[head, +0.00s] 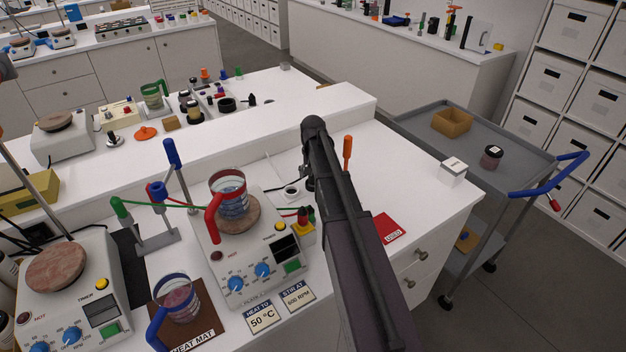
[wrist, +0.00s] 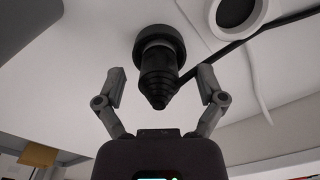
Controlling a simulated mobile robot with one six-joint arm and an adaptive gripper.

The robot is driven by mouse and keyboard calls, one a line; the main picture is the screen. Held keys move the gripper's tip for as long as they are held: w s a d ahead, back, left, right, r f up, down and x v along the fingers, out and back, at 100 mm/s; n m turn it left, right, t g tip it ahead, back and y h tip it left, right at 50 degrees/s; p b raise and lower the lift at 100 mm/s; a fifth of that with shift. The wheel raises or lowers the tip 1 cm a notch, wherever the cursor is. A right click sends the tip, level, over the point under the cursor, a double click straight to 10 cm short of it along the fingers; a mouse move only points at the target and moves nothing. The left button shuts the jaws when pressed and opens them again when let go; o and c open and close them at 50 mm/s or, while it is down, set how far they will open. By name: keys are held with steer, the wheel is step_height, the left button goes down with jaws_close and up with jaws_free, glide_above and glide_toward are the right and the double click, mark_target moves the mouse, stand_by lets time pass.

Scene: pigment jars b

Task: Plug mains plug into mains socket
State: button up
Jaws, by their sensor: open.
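The black mains plug (wrist: 158,75) shows in the wrist view as a round flange with a stepped, tapering end pointing at my gripper. Its black cord runs off to the upper right. My gripper (wrist: 160,84) is open, with one finger on each side of the plug's tapering end and a visible gap on both sides. The white round mains socket (wrist: 238,10), with a dark recess, is at the upper right of the wrist view, apart from the plug. It also appears in the head view (head: 291,190), left of my arm. My arm hides the plug there.
A hotplate (head: 233,281) with a red-handled beaker (head: 229,194) stands left of my arm. A yellow-based item (head: 302,230) and an orange-handled tool (head: 347,153) are close to the arm. A raised white ledge (head: 330,100) runs behind. The right part of the bench is mostly clear.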

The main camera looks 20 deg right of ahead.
steer(key=c, duration=1.2)
steer(key=shift+r, duration=0.1)
step_height(320, 180, up, 10)
steer(key=p, duration=1)
steer(key=shift+s+a+f+b, duration=0.1)
steer(key=shift+a+f+b, duration=0.2)
steer(key=shift+a, duration=1.05)
steer(key=shift+s+a+f+b, duration=0.1)
steer(key=shift+a+f+b, duration=0.15)
steer(key=shift+a, duration=1.05)
steer(key=shift+s+a+f+b, duration=0.1)
steer(key=shift+a+f+b, duration=0.15)
steer(key=shift+a, duration=1.1)
